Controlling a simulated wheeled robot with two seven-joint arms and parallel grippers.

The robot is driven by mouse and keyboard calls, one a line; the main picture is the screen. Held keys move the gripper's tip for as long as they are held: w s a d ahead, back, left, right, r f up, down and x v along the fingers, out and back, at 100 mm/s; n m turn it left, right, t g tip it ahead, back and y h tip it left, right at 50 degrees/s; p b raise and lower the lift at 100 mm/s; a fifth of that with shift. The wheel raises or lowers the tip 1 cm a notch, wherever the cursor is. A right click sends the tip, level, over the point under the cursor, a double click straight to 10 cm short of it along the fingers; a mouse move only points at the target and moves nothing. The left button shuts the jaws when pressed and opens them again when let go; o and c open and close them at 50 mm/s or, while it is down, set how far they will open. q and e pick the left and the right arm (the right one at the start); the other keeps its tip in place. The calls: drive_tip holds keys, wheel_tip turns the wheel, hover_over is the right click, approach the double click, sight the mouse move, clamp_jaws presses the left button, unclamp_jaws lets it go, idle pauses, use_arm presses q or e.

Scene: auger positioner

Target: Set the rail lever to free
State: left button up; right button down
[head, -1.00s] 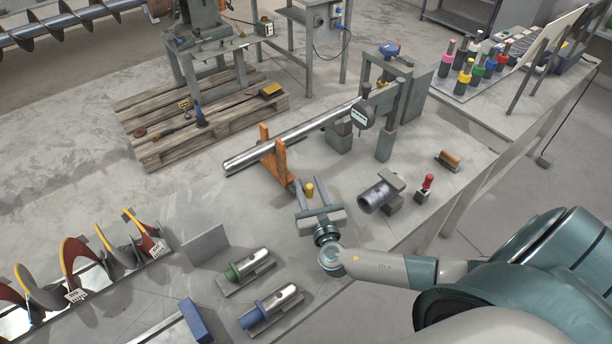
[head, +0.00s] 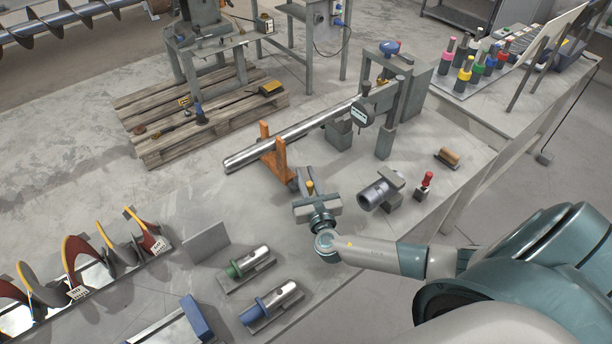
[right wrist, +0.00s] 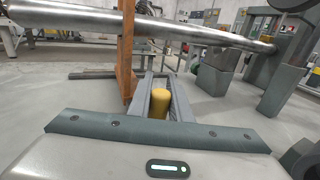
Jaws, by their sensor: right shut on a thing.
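The rail lever shows as a yellow knob (head: 310,187) close to the foot of the orange fork stand (head: 277,158). My right gripper (head: 304,177) reaches it from the front and is shut on it. In the right wrist view the yellow knob (right wrist: 158,103) sits between the two grey fingers of the right gripper (right wrist: 162,84). The lever's lower part and any free or lock marks are hidden by the fingers. My left gripper is in neither view.
A long steel shaft (head: 305,130) runs over the orange stand to a grey frame with a dial gauge (head: 361,113). A grey cylinder (head: 377,193) and a red-handled tool (head: 425,183) stand to the right. Green-collared (head: 246,262) and blue-collared (head: 272,303) parts lie in front.

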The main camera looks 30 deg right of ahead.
drive_tip(key=shift+s+a+r+m+g+h+p, duration=0.1)
drive_tip(key=shift+m+g+h+p, duration=0.15)
drive_tip(key=shift+m+h, duration=0.25)
drive_tip(key=shift+a+m+g+h+p, duration=0.1)
drive_tip(key=shift+m+g+h+p, duration=0.15)
drive_tip(key=shift+m+h, duration=0.25)
drive_tip(key=shift+s+a+m+g+h, duration=0.15)
drive_tip(key=shift+m+g+h, duration=0.5)
drive_tip(key=shift+h, duration=0.4)
drive_tip(key=shift+w+a+m+g+h, duration=0.15)
drive_tip(key=shift+m+g+h, duration=0.5)
drive_tip(key=shift+h, duration=0.4)
drive_tip(key=shift+s, duration=0.1)
drive_tip(key=c, duration=1.6)
unclamp_jaws()
drive_tip(key=shift+c, duration=0.2)
drive_tip(key=shift+r, duration=0.1)
drive_tip(key=shift+r, duration=0.55)
drive_tip(key=s+d+r+b, duration=0.2)
drive_tip(key=s+d+r, duration=0.3)
drive_tip(key=s+r, duration=0.4)
drive_tip(key=shift+s+d+r, duration=0.3)
drive_tip(key=shift+s, duration=0.3)
